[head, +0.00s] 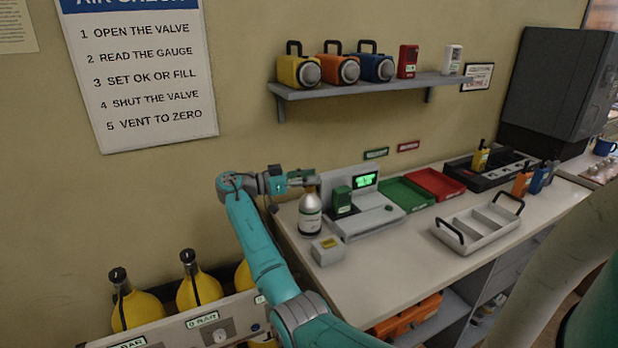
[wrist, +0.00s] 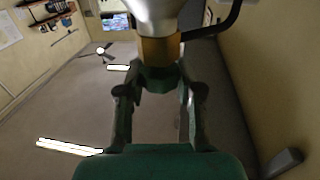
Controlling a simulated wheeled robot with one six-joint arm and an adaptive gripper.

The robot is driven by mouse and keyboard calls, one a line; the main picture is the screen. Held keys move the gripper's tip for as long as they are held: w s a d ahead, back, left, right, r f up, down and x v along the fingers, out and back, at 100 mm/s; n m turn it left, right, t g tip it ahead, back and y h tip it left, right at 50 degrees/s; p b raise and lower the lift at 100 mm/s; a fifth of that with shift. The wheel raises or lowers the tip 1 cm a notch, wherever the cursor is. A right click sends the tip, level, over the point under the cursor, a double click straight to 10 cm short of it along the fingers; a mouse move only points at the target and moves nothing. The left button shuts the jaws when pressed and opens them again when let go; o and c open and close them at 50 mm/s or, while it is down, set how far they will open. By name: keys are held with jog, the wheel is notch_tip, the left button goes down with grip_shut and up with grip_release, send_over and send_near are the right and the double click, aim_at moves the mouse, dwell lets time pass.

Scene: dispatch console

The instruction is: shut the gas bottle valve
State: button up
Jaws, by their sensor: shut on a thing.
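The gas bottle (head: 310,214) is a silver cylinder with a pale label, standing upright at the left end of the counter. In the wrist view its silver body (wrist: 155,12) and brass valve neck (wrist: 160,50) fill the top middle. My gripper (head: 307,179) is at the top of the bottle, reaching in from the left. In the wrist view the fingers of my gripper (wrist: 160,76) close on the valve at the end of the brass neck. The fingers largely hide the valve knob, and its turn position cannot be told.
Right of the bottle stands a grey test station (head: 372,217) with a lit green screen and a dark green handheld unit. A small grey box (head: 328,251) is in front. Green (head: 404,193) and red (head: 436,184) trays lie beyond. Yellow cylinders (head: 137,309) stand lower left.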

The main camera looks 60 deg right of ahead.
jog(key=shift+f+m+g+y, duration=0.15)
jog(key=shift+m+g+y, duration=0.25)
jog(key=shift+g, duration=0.1)
jog(key=o, duration=1.2)
jog(key=shift+d, duration=0.1)
jog(key=shift+v, duration=6)
jog(key=shift+s, duration=0.1)
